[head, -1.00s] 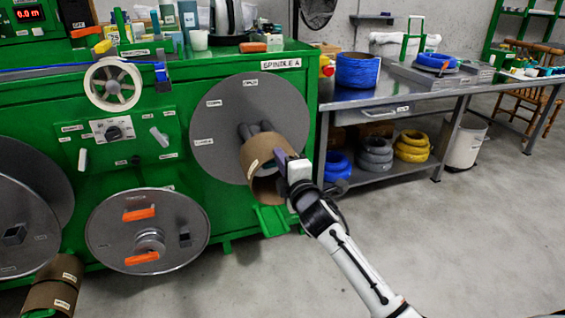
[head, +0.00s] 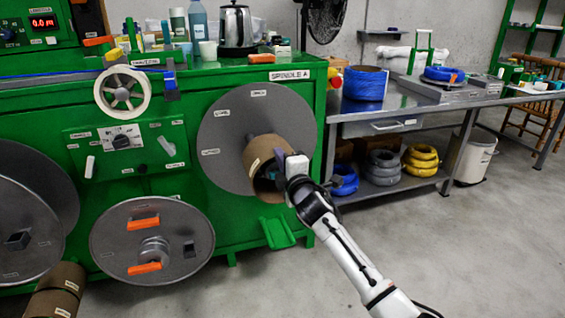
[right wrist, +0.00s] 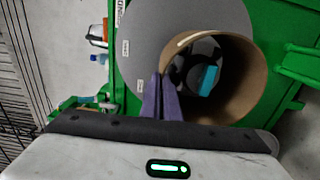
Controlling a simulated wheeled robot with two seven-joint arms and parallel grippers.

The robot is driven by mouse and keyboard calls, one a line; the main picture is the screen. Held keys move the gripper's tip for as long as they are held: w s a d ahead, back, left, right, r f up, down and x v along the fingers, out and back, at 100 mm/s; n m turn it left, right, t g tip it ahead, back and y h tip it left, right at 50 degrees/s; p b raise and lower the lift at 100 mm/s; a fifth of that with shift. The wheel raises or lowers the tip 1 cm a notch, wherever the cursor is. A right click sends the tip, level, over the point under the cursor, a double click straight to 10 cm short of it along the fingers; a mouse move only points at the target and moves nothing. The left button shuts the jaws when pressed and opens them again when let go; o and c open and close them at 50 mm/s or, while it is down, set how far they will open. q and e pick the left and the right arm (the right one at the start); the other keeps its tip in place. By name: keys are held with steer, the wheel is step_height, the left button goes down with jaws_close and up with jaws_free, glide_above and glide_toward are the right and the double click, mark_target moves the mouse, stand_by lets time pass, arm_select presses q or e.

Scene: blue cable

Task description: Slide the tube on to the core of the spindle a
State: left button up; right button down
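The brown cardboard tube (head: 258,152) is at the middle of the grey disc of spindle A (head: 225,130). The tube's far end is close to the disc; I cannot tell if it touches. In the right wrist view, the tube (right wrist: 243,75) is seen end-on, with the dark core (right wrist: 190,68) and a small blue-green part inside its opening. The tube appears to be around the core. My right gripper (head: 282,162) is at the tube's near rim. Its purple fingers (right wrist: 162,98) are shut on the tube wall. My left gripper is not in view.
A green pedal (head: 276,232) sticks out below spindle A. A lower grey reel (head: 150,225) with orange clips is at the left. A metal bench (head: 400,125) stands right. The floor (head: 250,290) in front is clear.

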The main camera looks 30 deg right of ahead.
mark_target(273, 145)
steer(key=shift+b+x, duration=0.45)
steer(key=shift+x, duration=0.65)
steer(key=shift+w+d+b, duration=0.15)
steer(key=shift+w+b, duration=0.3)
steer(key=shift+w, duration=0.3)
steer(key=shift+w+d, duration=0.15)
steer(key=shift+w, duration=0.3)
steer(key=shift+b+x, duration=0.9)
steer(key=shift+w, duration=0.25)
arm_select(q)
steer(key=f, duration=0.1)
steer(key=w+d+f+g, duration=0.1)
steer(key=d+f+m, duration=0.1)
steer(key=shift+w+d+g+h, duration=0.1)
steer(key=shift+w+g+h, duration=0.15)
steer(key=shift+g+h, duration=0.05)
arm_select(e)
steer(key=shift+w, duration=0.1)
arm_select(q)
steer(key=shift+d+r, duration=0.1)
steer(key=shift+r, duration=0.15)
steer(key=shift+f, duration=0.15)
